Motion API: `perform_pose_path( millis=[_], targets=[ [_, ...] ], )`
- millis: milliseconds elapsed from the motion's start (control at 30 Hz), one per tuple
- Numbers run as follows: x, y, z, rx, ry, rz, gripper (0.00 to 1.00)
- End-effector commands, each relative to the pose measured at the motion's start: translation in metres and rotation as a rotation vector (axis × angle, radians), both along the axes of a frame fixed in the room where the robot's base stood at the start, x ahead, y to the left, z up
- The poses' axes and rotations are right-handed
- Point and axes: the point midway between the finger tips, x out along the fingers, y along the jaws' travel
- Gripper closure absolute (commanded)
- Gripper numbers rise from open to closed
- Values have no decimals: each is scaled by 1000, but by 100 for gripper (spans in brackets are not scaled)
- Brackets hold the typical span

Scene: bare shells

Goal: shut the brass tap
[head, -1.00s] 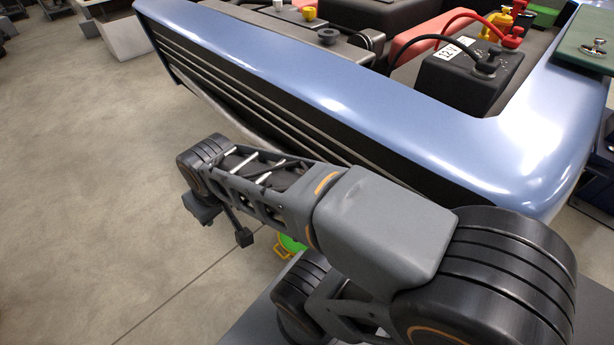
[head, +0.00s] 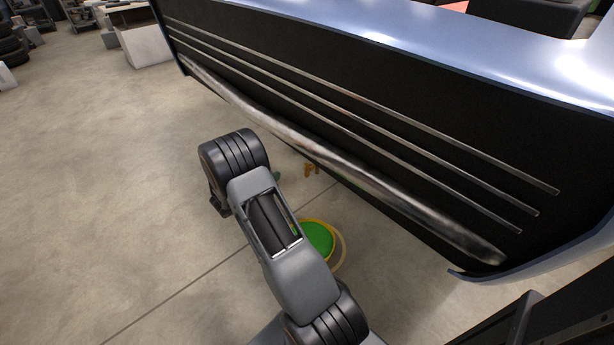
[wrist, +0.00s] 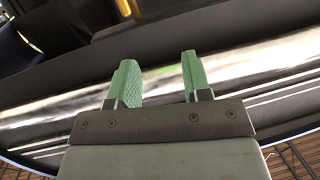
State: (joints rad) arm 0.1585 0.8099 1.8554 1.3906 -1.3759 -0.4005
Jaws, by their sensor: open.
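A small brass-coloured piece (head: 311,170), which looks like the tap, shows just below the lower edge of the car front in the head view. It is too small to tell how its handle stands. In the wrist view, my gripper (wrist: 158,65) has its two green fingers apart with nothing between them. The blurred chrome bar (wrist: 240,70) lies behind the fingers. A yellowish piece (wrist: 155,8) shows at the top edge there; I cannot tell if it is the tap.
The blue car front with its dark grille (head: 400,130) and chrome bumper bar (head: 330,155) overhangs to the right of my arm. A green round pan (head: 318,238) with a yellow rim is on the floor beside my arm. The concrete floor (head: 100,200) at left is clear.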

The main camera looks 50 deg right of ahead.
Motion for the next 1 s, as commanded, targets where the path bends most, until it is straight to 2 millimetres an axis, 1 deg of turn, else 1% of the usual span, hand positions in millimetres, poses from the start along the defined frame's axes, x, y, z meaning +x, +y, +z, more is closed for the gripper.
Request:
perform_pose_path(
  millis=[33,100,200,267,367,600,800,1000],
  targets=[
    [-8,-3,-16,-28,22,-50,55],
    [-17,-5,-24,-58,45,-103,55],
    [-25,-10,-30,-84,64,-148,55],
    [-28,-16,-31,-91,68,-160,55],
    [-30,-31,-31,-95,69,-166,55],
    [-33,-78,-31,-93,68,-164,55],
    [-35,-112,-31,-93,69,-162,55],
    [-37,-134,-30,-93,69,-161,55]
  ],
)
